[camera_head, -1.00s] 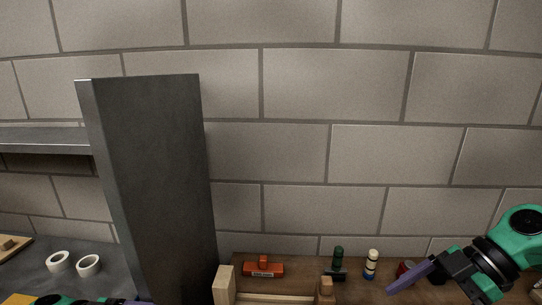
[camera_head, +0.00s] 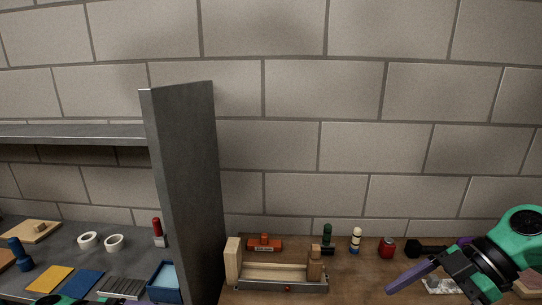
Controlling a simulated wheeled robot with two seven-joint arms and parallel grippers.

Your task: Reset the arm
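My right arm comes in at the lower right, green and black with purple fingers. My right gripper (camera_head: 436,260) points left over the wooden table, its two purple fingers spread apart with nothing visible between them. One finger lies to the front left and the other shows behind near the black dumbbell-shaped item. Of my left arm only a green and black piece (camera_head: 68,301) shows at the bottom left edge; its fingers cannot be made out clearly.
A tall grey panel (camera_head: 190,190) divides the dark counter from the wooden table (camera_head: 355,285). A wooden vise-like holder (camera_head: 275,272), orange block (camera_head: 264,243), bottles and a red can (camera_head: 387,248) stand there. Tape rolls (camera_head: 114,243) and a blue bin (camera_head: 165,282) are left.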

